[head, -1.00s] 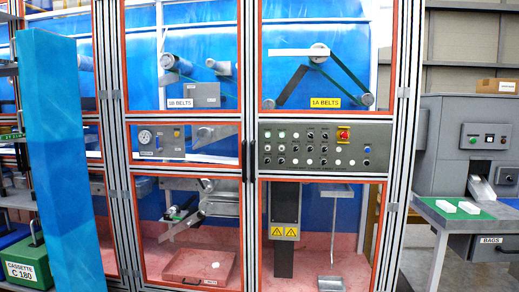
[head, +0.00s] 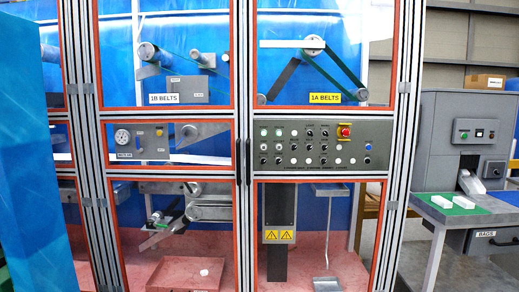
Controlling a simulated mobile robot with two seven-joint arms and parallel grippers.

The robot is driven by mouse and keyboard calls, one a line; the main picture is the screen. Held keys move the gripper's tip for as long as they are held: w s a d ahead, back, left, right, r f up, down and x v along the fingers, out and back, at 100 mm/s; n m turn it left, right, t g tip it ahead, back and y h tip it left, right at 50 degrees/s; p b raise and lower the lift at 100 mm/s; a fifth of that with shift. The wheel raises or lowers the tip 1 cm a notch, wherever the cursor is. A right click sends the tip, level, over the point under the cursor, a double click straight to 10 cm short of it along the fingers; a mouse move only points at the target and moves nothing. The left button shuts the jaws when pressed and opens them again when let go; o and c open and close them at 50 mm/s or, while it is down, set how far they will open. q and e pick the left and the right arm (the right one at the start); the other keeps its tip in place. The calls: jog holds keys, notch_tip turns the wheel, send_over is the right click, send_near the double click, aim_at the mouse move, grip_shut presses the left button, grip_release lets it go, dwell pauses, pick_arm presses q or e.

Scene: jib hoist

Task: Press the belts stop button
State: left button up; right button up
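A dark grey control panel (head: 318,146) is set in the middle of the framed machine, with several rows of small buttons and knobs. Two green buttons (head: 271,132) are at its upper left, and white and black ones fill the rest. A red mushroom button (head: 344,130) on a yellow plate is at its upper right, and a blue button (head: 368,147) is near its right end. The lettering is too small to read, so I cannot tell which is the belts stop button. The 1A belts (head: 335,70) show behind the window above the panel. Neither gripper is in view.
The 1B belts label (head: 165,98) is on the upper left window. Door handles (head: 242,160) stand beside the panel's left edge. A tall blue block (head: 35,180) fills the left edge. A grey machine (head: 465,145) and a table (head: 462,215) with white blocks stand at right.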

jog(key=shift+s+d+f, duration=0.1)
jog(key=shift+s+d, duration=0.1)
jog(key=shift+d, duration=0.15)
